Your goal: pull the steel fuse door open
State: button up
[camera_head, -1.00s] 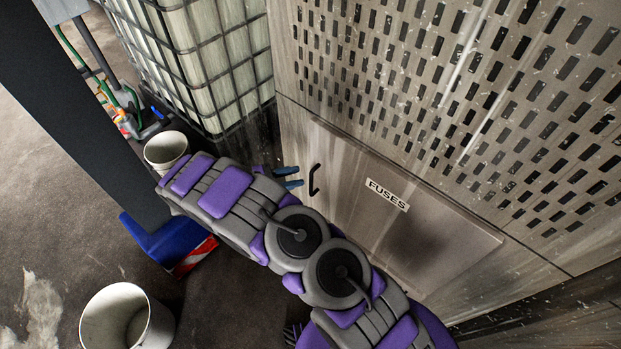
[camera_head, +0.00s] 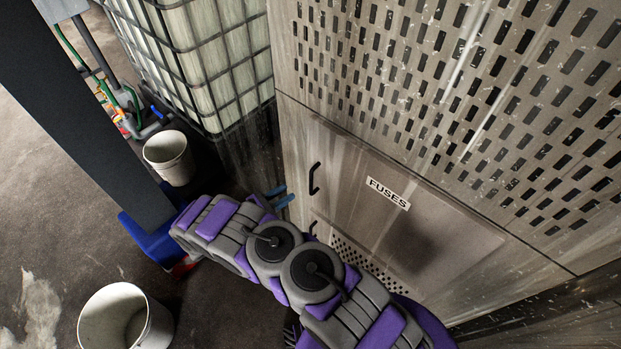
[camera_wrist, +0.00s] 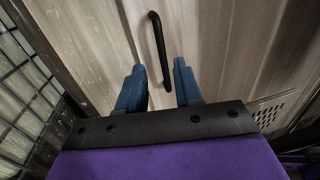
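The steel fuse door (camera_head: 420,228) is a flat panel with a FUSES label, low on the perforated steel cabinet. It looks shut. Its black bar handle (camera_head: 314,179) is on the door's left side. My gripper (camera_head: 281,196) is just left of the handle in the head view, partly hidden behind my purple and grey arm. In the wrist view, the two blue fingers of my gripper (camera_wrist: 158,84) are apart with nothing between them. The handle (camera_wrist: 160,50) shows ahead of the gap, its lower end near the right finger; I cannot tell if they touch.
A caged white tank (camera_head: 205,60) stands left of the cabinet. Two pale buckets stand on the floor, one behind my arm (camera_head: 168,158) and one in front (camera_head: 125,318). A dark post (camera_head: 85,110) crosses the left side. A vent grille (camera_wrist: 275,108) sits low at right.

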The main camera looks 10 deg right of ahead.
aim_at(311, 177)
jog(key=b+x, duration=0.2)
jog(key=x, duration=0.9)
jog(key=shift+w+d+f, duration=0.1)
jog(key=shift+d, duration=0.1)
jog(key=shift+c, duration=0.5)
grip_shut()
